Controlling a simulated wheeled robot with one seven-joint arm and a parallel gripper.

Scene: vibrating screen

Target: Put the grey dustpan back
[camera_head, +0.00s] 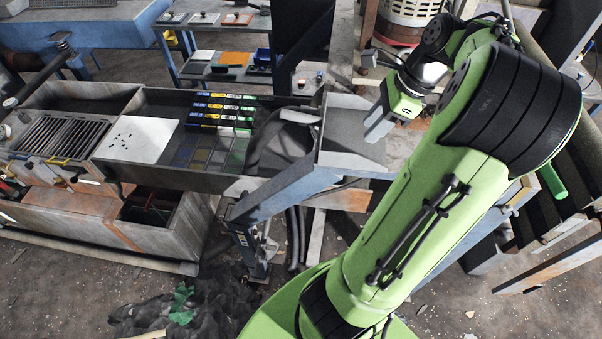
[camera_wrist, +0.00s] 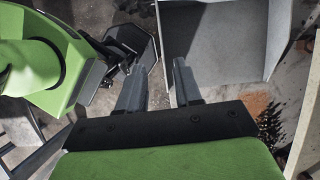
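My gripper (camera_wrist: 160,72) shows two separate fingers with an empty gap between them in the wrist view. In the head view my gripper (camera_head: 377,128) points down over the right end of the long trough. A grey pan-shaped piece with raised sides (camera_head: 345,135) is beside and below the fingers. It also shows in the wrist view as a wide grey surface (camera_wrist: 218,40) beyond the fingertips. I cannot tell whether this is the dustpan or the trough's outlet. I see no contact between it and the fingers.
The trough (camera_head: 215,183) holds a white plate (camera_head: 142,139), coloured blocks (camera_head: 222,110) and dark curved pieces (camera_head: 282,140). A shelf (camera_head: 205,72) with small items stands behind. Dark rubble (camera_head: 190,305) lies on the floor in front. A green handle (camera_head: 553,181) is at right.

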